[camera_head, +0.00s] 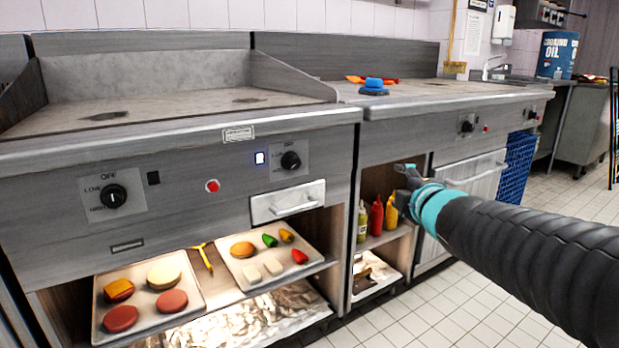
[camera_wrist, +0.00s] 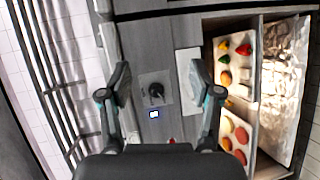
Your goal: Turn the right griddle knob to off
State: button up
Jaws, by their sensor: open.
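The right griddle knob (camera_head: 290,160) is a round black knob on a pale label plate, on the griddle's front panel. Its pointer direction is too small to tell. It also shows in the wrist view (camera_wrist: 156,91), between the two spread fingers and apart from them. My gripper (camera_head: 408,176) is open and empty, out in front of the panel and to the right of the knob in the head view. In the wrist view my gripper (camera_wrist: 160,76) faces the panel. The left griddle knob (camera_head: 113,196) sits on its own plate marked OFF, LOW and HIGH.
A lit blue-white indicator (camera_head: 260,158) and a red button (camera_head: 212,186) are left of the right knob. A drawer handle (camera_head: 293,204) juts out below it. Trays of food (camera_head: 197,307) lie on the shelf underneath. Sauce bottles (camera_head: 376,217) stand in the neighbouring cabinet.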

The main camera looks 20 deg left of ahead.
aim_at(296, 164)
jog(key=w+a+f+n+g+y+b, duration=0.1)
jog(key=a+n+y, duration=0.3)
jog(key=a+n, duration=0.3)
jog(key=w+a+f+n+g+y+b, duration=0.1)
jog(key=a+n+g+y, duration=0.1)
jog(key=a+n+y, duration=0.45)
jog(key=w+a+h, duration=0.1)
jog(key=w+a, duration=0.2)
jog(key=a, duration=0.1)
jog(key=w+a+m, duration=0.1)
jog(key=w+a, duration=0.1)
jog(key=a, duration=0.2)
jog(key=w+a+h+p, duration=0.1)
jog(key=w+a, duration=0.2)
jog(key=a, duration=0.1)
jog(key=shift+w+a+r+m+h, duration=0.2)
jog(key=shift+w+r+m+h, duration=0.05)
jog(key=shift+w+r+h, duration=0.1)
jog(key=shift+c, duration=0.2)
jog(key=c, duration=1.1)
